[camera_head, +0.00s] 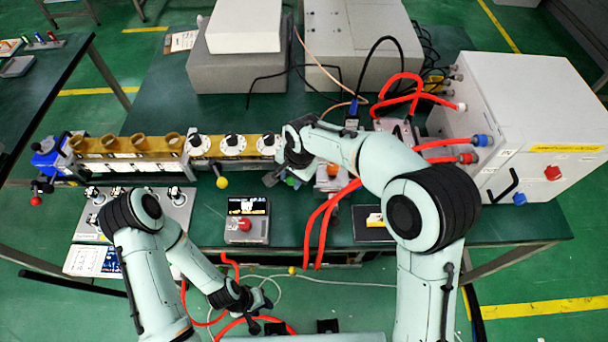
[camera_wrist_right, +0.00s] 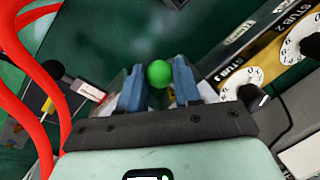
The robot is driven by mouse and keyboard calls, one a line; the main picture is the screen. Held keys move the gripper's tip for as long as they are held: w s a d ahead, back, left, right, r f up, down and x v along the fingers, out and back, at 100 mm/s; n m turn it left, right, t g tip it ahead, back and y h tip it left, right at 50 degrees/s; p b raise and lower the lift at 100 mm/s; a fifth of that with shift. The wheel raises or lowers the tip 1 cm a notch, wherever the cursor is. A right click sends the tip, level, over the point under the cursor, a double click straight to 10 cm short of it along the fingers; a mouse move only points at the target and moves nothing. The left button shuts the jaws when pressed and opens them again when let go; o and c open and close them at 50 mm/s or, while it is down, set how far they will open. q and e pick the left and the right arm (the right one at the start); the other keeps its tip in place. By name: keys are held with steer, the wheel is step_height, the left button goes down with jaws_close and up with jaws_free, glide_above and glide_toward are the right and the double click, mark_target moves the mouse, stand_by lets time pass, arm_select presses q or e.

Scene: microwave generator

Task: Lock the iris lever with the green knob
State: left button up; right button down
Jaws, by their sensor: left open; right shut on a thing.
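The green knob (camera_wrist_right: 158,73) is a round ball in the right wrist view. It sits between the two blue fingers of my right gripper (camera_wrist_right: 159,85), which is shut on it. The lever below the knob is hidden by the gripper. In the head view, my right gripper (camera_head: 281,177) is at the right end of the brass waveguide (camera_head: 165,147), on its near side, and mostly covered by the arm. My left gripper (camera_head: 263,312) is open and empty in front of the table's near edge, well away from the knob.
White dials (camera_head: 233,145) line the waveguide, and a yellow knob (camera_head: 222,182) hangs in front. A small meter with a red button (camera_head: 241,225) stands nearby. Red hoses (camera_head: 325,222) run close to my right arm from the white generator cabinet (camera_head: 530,120).

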steer(key=shift+a+r, duration=0.1)
steer(key=shift+a, duration=0.05)
stand_by(0.3)
steer(key=c, duration=0.8)
jaws_free()
steer(key=r, duration=0.4)
steer(key=s+d+r, duration=0.1)
steer(key=r, duration=0.3)
steer(key=d+r, duration=0.1)
steer(key=r, duration=0.4)
steer(key=shift+s+p, duration=0.25)
steer(key=shift+p, duration=0.1)
